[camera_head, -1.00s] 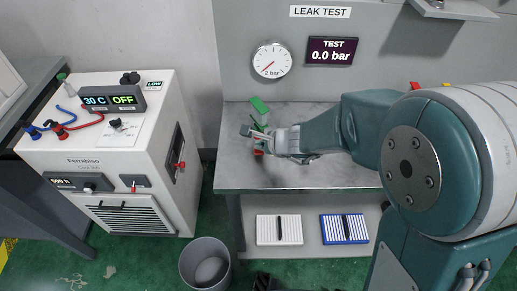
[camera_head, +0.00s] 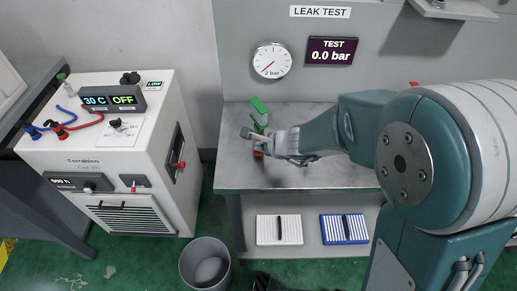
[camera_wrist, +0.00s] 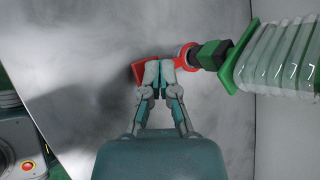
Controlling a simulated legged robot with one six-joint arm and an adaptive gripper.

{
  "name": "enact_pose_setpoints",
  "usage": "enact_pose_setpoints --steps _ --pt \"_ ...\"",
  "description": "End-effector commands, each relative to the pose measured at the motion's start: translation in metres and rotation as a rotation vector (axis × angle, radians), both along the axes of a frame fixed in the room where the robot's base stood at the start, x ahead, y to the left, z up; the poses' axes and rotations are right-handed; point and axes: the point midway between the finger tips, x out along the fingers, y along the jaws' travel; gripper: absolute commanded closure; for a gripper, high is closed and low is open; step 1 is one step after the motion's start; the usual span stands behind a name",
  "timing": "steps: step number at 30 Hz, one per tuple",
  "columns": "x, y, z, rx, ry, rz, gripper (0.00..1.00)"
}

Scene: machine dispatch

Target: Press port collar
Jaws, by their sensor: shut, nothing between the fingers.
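In the wrist view, my gripper (camera_wrist: 160,69) is closed, with its fingertips overlapping a red part of a fitting. The fitting has a red ring (camera_wrist: 184,53) beside a dark block (camera_wrist: 210,54), right of the fingertips; which piece is the port collar I cannot tell for sure. A red tab (camera_wrist: 138,70) shows left of the fingers. Whether the fingertips touch the red part is unclear. In the head view, my gripper (camera_head: 262,140) is over the bench's left part, hiding most of the fitting. A green part (camera_head: 259,105) shows behind it.
The grey bench (camera_head: 230,178) is mostly clear. A pressure gauge (camera_head: 272,61) and a display reading 0.0 bar (camera_head: 331,50) are on the back wall. A white machine (camera_head: 165,125) stands left, and a bin (camera_head: 205,265) below. A ribbed clear part (camera_wrist: 280,60) flanks the fitting.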

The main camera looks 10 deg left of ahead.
Motion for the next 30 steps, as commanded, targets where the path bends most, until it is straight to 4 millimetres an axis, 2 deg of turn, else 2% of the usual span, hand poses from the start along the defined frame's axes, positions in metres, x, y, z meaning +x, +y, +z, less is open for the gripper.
enact_pose_setpoints --steps 30 --pt "-0.0003 -0.0003 -0.0095 -0.002 0.001 -0.001 1.0"
